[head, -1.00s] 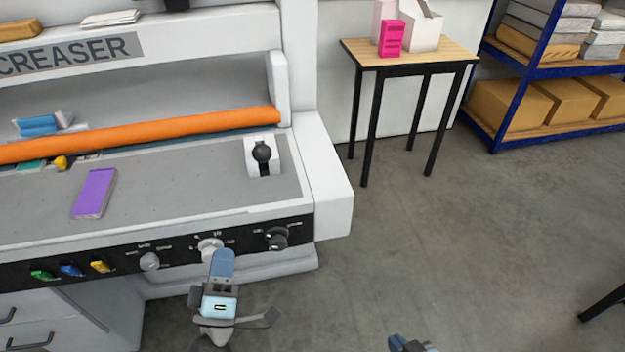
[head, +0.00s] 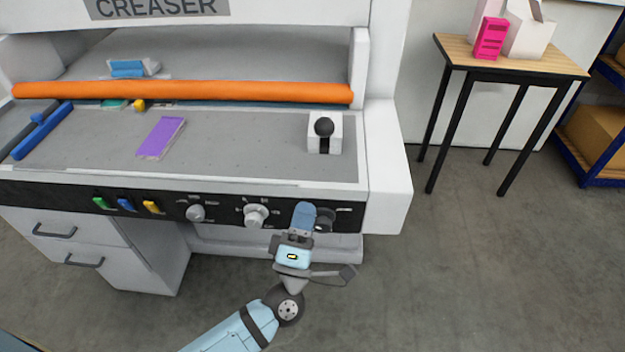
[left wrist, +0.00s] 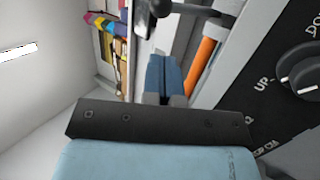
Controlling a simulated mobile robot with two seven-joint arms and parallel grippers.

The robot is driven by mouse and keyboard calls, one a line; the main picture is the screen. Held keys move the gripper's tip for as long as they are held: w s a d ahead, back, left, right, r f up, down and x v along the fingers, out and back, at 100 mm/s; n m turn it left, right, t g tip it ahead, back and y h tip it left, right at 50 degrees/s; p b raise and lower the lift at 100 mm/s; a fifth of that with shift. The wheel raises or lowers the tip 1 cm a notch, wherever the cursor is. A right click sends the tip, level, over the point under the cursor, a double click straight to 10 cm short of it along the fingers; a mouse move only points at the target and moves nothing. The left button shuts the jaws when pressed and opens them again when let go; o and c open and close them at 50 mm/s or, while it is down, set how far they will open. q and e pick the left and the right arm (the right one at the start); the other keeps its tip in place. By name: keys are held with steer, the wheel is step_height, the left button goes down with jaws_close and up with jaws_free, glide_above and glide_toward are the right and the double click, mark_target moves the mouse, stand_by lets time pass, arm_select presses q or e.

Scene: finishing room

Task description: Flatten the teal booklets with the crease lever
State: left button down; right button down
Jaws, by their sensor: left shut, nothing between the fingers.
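The creaser (head: 385,190) fills the left and middle of the head view. Its crease lever, a black ball knob (head: 324,127) in a white slotted block, stands at the right end of the grey bed. A black ball on a stem, likely this lever (left wrist: 160,8), shows in the left wrist view. A teal item (head: 116,105) lies mostly hidden behind the orange bar (head: 190,91); I cannot tell how many booklets are there. My left gripper (head: 304,212) is shut and empty in front of the control panel, below the lever; its fingers also show in the wrist view (left wrist: 163,72). My right gripper is out of view.
A purple booklet (head: 161,138) lies on the bed. Blue bars (head: 42,130) lie at its left end. The panel has coloured switches (head: 125,204) and dials (head: 255,215). A small table (head: 505,62) with a pink box stands right; open floor lies between.

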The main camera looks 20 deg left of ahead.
mark_target(325, 125)
arm_select(q)
steer(key=d+p+x, duration=0.1)
steer(key=x, duration=1.2)
steer(key=shift+a, duration=0.45)
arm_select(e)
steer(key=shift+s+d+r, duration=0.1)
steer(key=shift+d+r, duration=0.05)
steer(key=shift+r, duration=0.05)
arm_select(q)
steer(key=shift+w, duration=0.1)
